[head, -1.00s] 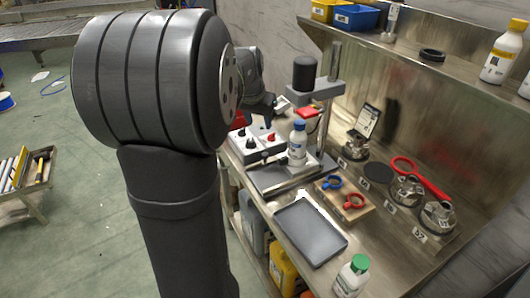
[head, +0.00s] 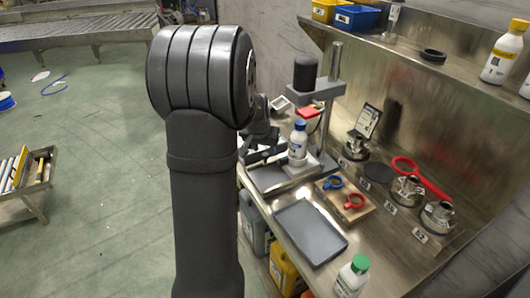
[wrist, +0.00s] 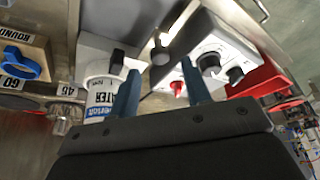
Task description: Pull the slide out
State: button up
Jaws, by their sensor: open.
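The white bottle with a blue cap (head: 298,142) stands upright on a pale block (head: 299,166), which looks like the slide, over the grey base of the press stand (head: 268,180). The bottle's label (wrist: 102,100) shows at left in the wrist view, by a white body (wrist: 95,62) with a black handle-like piece (wrist: 118,57). My gripper (wrist: 158,72) is open, its two blue fingers apart with nothing held. In the head view my gripper (head: 262,143) is left of the bottle, partly hidden by my arm. I cannot tell whether a finger touches anything.
A control box with knobs (wrist: 212,52) and a red part (wrist: 265,78) lie close to the right finger. The press column (head: 334,75) and black head (head: 305,72) rise behind the bottle.

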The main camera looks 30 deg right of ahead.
aim_at(266, 154)
jog(key=shift+x, duration=1.7)
grip_shut()
